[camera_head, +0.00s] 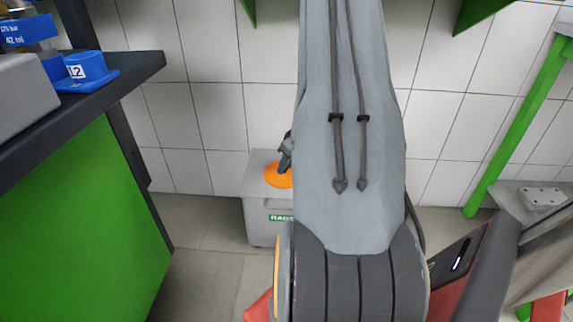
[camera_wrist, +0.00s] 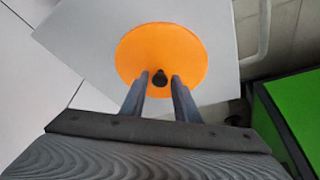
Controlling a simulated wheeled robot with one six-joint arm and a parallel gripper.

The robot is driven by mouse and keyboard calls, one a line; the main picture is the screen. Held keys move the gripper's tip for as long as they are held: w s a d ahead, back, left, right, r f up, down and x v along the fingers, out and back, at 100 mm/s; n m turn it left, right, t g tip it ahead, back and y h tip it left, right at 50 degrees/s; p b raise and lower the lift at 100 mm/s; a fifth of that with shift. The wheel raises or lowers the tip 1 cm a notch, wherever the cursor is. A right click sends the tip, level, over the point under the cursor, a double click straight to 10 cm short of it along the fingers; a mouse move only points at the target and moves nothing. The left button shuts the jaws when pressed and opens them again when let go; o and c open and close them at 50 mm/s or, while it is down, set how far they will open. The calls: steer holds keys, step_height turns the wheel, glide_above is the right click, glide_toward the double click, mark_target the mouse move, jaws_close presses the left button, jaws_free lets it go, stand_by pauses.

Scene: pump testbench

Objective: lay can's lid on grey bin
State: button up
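The can's lid (camera_wrist: 186,50) is an orange disc with a small black knob in its middle. It appears to lie flat on top of the grey bin (camera_wrist: 85,35), with pale bin top around it in the wrist view. My gripper (camera_wrist: 160,79) has one finger on each side of the knob, with a narrow gap showing, so it looks open. In the head view the lid (camera_head: 275,177) shows on the bin (camera_head: 257,212), which has a green RAGS label. My arm hides the right part of both. The can is not in view.
A dark-topped bench (camera_head: 120,72) with green panels stands at the left, bearing a blue holder (camera_head: 88,72) marked 12. A tiled wall is close behind the bin. A green-legged stand (camera_head: 510,125) is at the right. Floor left of the bin is clear.

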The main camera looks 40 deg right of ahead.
steer(key=shift+o, duration=0.6)
steer(key=shift+r, duration=0.15)
steer(key=p+v, duration=0.7)
steer(key=v, duration=0.5)
steer(key=shift+a, duration=0.1)
